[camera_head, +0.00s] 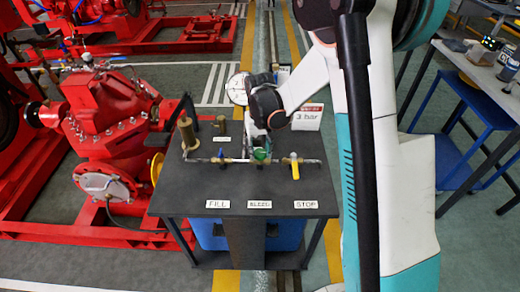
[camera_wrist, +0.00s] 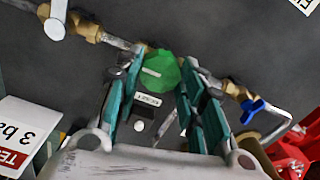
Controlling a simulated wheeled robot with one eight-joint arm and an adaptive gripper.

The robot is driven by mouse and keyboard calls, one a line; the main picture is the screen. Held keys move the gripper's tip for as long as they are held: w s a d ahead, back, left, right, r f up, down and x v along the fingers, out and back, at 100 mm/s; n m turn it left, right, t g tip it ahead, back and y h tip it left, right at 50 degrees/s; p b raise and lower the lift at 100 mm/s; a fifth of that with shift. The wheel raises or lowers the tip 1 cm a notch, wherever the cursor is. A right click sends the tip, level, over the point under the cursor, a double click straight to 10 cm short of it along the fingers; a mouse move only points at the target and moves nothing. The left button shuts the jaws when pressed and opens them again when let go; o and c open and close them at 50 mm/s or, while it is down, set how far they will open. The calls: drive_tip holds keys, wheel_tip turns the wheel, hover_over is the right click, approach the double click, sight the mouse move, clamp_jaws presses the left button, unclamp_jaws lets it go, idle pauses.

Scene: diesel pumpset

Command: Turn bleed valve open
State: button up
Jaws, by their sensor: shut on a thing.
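The bleed valve has a round green knob (camera_head: 261,155) on the pipe in the middle of the dark table, behind the label BLEED (camera_head: 259,204). In the wrist view the green knob (camera_wrist: 161,70) sits between the teal fingers of my gripper (camera_wrist: 158,66). The fingers are shut on the knob from both sides. A white line shows across the knob's face. In the head view my gripper (camera_head: 257,140) reaches down to the knob from behind, and my wrist hides part of it.
A blue-handled valve (camera_head: 222,156) stands left of the knob by FILL, and a yellow-handled valve (camera_head: 295,168) right of it by STOP. A red pump (camera_head: 108,115) is close on the left.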

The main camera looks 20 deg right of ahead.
sight(260, 152)
drive_tip(key=n, duration=0.5)
drive_tip(key=shift+n, duration=0.3)
idle(0.4)
drive_tip(key=o, duration=1.1)
wheel_tip(260, 152, up, 12)
